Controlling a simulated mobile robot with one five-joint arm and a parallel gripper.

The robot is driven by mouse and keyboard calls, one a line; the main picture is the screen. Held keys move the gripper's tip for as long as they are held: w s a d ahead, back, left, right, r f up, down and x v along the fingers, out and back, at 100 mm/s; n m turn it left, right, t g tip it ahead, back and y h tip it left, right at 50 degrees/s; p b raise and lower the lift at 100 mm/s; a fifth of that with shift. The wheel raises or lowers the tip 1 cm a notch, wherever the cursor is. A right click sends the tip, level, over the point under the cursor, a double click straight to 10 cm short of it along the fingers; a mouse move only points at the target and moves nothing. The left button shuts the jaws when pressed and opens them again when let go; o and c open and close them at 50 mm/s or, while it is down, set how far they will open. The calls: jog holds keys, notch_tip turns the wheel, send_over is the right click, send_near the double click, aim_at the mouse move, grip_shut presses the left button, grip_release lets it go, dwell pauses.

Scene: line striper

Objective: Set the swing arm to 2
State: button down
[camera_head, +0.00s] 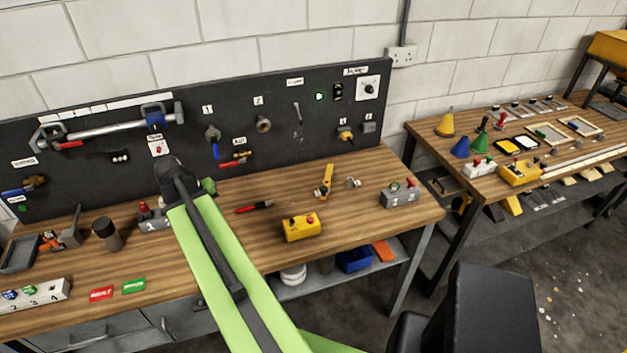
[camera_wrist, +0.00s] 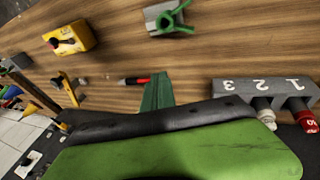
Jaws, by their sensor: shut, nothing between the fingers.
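I cannot tell for certain which thing is the swing arm. A grey block numbered 1, 2, 3 (camera_wrist: 262,88) shows at the right of the wrist view, with a white knob (camera_wrist: 263,113) and a red knob (camera_wrist: 302,117). In the head view a grey block with a red knob (camera_head: 149,219) is partly hidden by my arm. A yellow-orange lever (camera_head: 327,181) stands on the bench; it also shows in the wrist view (camera_wrist: 66,86).
A yellow box with a red button (camera_head: 302,227), a red-and-black tool (camera_head: 254,207) and a grey numbered box (camera_head: 400,195) sit on the bench. A grey bracket with a green part (camera_wrist: 165,18) shows in the wrist view. The dark tool panel (camera_head: 280,125) stands behind.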

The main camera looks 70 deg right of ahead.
jog(key=s+d+r+m+g, duration=0.1)
jog(key=s+d+r+m, duration=0.1)
jog(key=s+d, duration=0.6)
jog(key=s+d+r+m+g+h+p, duration=0.1)
jog(key=s+d+r+m, duration=0.2)
jog(key=s+d, duration=0.6)
jog(key=shift+d+g+h+p, duration=0.3)
jog(key=shift+d+g, duration=0.1)
jog(key=shift+d, duration=0.35)
jog(key=shift+s, duration=0.1)
jog(key=s+d+f+b, duration=0.6)
jog(key=f+b, duration=0.2)
jog(key=f, duration=0.1)
jog(key=shift+s+b, duration=0.35)
jog(key=shift+b, duration=0.05)
